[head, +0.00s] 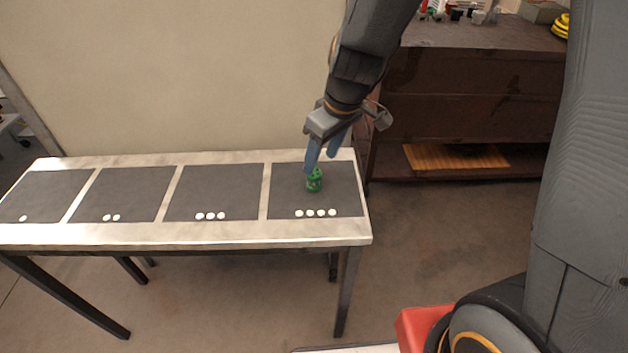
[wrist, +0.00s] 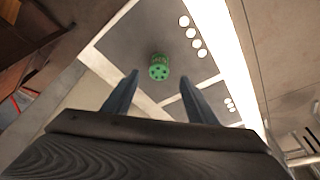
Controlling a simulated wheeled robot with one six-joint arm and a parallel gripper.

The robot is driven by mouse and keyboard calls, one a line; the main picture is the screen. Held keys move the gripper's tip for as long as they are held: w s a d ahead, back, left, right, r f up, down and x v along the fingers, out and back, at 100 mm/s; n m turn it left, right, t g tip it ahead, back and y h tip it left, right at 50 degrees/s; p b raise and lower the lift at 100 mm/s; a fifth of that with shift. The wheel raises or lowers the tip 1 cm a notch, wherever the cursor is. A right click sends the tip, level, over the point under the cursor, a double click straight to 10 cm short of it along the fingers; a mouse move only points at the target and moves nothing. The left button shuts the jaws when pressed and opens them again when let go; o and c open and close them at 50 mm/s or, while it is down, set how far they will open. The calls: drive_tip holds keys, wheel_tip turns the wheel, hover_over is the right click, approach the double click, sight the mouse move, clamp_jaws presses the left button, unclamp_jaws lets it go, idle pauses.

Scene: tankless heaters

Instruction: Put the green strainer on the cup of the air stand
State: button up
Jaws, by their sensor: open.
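The green strainer (head: 314,180) stands on the rightmost dark mat (head: 345,195) of the table, the one with several white dots. My gripper (head: 321,164) is above it in the head view, with its blue fingers pointing down and hiding part of its top. In the wrist view the strainer (wrist: 159,68) shows its holed face, ahead of and between the open fingertips (wrist: 158,80). The gripper appears empty and apart from the strainer. No air stand or cup can be made out in either view.
The light-edged table (head: 190,236) carries several dark mats marked with white dots; the other mats are bare. A wall panel (head: 180,75) rises behind it. A dark cabinet (head: 470,90) with items on top stands at the right. Open floor (head: 440,240) lies right of the table.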

sight(315, 173)
drive_tip(key=shift+x, duration=3.45)
drive_tip(key=shift+w, duration=0.15)
drive_tip(key=shift+r, duration=0.1)
drive_tip(key=c, duration=1.3)
